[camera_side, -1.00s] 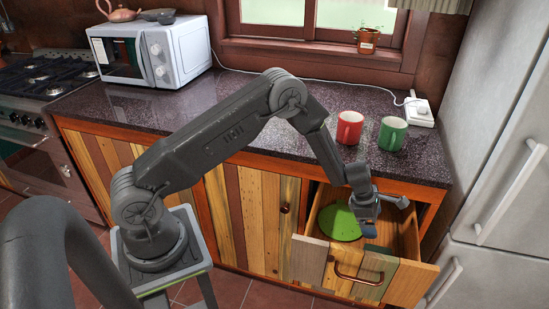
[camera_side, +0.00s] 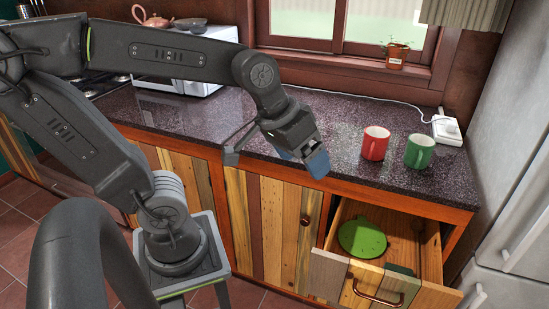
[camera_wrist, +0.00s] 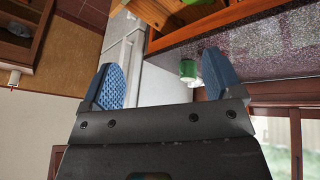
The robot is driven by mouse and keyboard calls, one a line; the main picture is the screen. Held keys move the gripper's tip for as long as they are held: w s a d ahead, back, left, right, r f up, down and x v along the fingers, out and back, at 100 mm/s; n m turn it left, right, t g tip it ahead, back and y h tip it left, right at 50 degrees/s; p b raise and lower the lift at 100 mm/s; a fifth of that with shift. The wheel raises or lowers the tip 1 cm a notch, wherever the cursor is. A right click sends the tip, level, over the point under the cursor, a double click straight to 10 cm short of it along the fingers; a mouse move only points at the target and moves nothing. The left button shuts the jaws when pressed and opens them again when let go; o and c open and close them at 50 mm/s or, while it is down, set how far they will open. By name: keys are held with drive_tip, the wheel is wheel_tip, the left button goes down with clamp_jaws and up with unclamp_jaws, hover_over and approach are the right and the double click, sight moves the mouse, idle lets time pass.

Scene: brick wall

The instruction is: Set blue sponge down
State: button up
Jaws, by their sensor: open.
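My gripper (camera_side: 312,158) is above the counter's front edge in the side view, to the left of the red mug. In the wrist view its two blue, mesh-patterned fingers (camera_wrist: 160,76) are spread wide with nothing between them. I cannot make out a blue sponge in either view. The only clear blue is on my fingers. The open drawer (camera_side: 432,253) is at the lower right of the side view, below and to the right of my gripper. A flat green disc (camera_side: 362,238) lies inside it. The drawer's near inside is partly hidden by its front.
A red mug (camera_side: 375,143) and a green mug (camera_side: 419,151) stand on the dark counter (camera_side: 345,120). The green mug also shows in the wrist view (camera_wrist: 188,70). A white microwave (camera_side: 213,82) is at the back left. The fridge (camera_side: 520,180) borders the right.

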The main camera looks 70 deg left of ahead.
drive_tip(key=s, duration=0.1)
drive_tip(key=s+a+m, duration=0.1)
drive_tip(key=s, duration=0.1)
drive_tip(key=s+m+y, duration=0.1)
drive_tip(key=shift+s+a+f, duration=0.25)
drive_tip(key=shift+s, duration=0.05)
idle(1.0)
